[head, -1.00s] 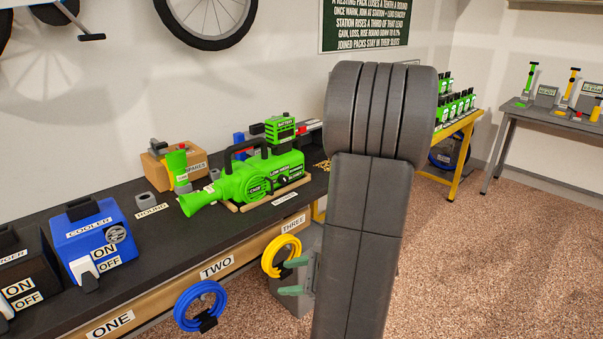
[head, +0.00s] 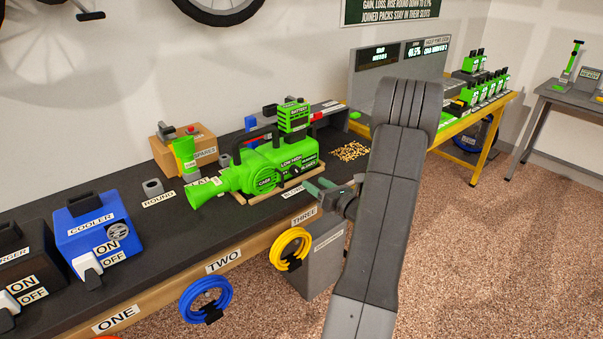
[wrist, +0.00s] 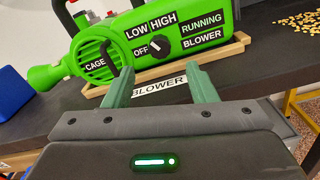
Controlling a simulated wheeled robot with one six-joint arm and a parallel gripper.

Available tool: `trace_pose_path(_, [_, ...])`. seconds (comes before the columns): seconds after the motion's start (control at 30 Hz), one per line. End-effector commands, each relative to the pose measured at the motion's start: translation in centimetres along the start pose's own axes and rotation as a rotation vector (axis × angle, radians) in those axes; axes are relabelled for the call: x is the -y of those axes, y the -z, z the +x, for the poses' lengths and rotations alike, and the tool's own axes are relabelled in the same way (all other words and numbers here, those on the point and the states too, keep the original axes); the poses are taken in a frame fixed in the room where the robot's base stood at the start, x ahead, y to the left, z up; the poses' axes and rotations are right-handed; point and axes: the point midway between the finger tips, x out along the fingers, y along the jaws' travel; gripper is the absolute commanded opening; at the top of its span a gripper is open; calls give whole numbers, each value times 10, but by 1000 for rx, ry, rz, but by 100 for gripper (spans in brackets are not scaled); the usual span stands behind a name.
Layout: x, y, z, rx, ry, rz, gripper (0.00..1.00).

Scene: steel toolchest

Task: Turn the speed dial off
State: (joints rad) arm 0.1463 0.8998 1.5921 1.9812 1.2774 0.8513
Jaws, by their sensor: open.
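The green blower (head: 262,172) lies on a wooden cradle on the dark bench, its nozzle pointing left. In the wrist view the blower (wrist: 215,20) fills the top. Its black round speed dial (wrist: 159,45) sits between the LOW, HIGH, OFF and RUNNING labels. A light mark shows on the dial, but I cannot tell surely which label it points at. My gripper (wrist: 160,82) is open, its two green fingers apart with nothing between them. The fingertips are just in front of and below the dial, apart from it. The head view also shows my gripper (head: 322,187) before the bench edge.
A wooden cradle (wrist: 225,55) and a BLOWER label (wrist: 159,87) lie below the blower. Yellow pellets (head: 350,151) are scattered right of it. A grey box (head: 317,255) stands under the bench front, and a yellow hose coil (head: 290,249) hangs there. The floor at right is clear.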

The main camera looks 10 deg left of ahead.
Motion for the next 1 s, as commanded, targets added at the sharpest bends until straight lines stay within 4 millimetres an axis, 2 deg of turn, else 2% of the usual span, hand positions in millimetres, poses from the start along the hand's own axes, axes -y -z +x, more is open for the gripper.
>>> trace_pose_path(0.03, [-1, 0, 12, 0, -4, 0, 52])
trace_pose_path(0.2, [-1, 0, 46, -1, -3, -1, 52])
trace_pose_path(0.4, [-1, 0, 71, -1, -1, -2, 52])
trace_pose_path(0.53, [-1, 0, 77, -1, -1, -1, 52])
trace_pose_path(0.8, [0, 0, 78, -1, 0, -1, 52])
trace_pose_path(0.87, [0, 0, 78, -1, 0, -1, 42])
trace_pose_path(1.0, [0, 0, 78, -1, 0, -1, 14])
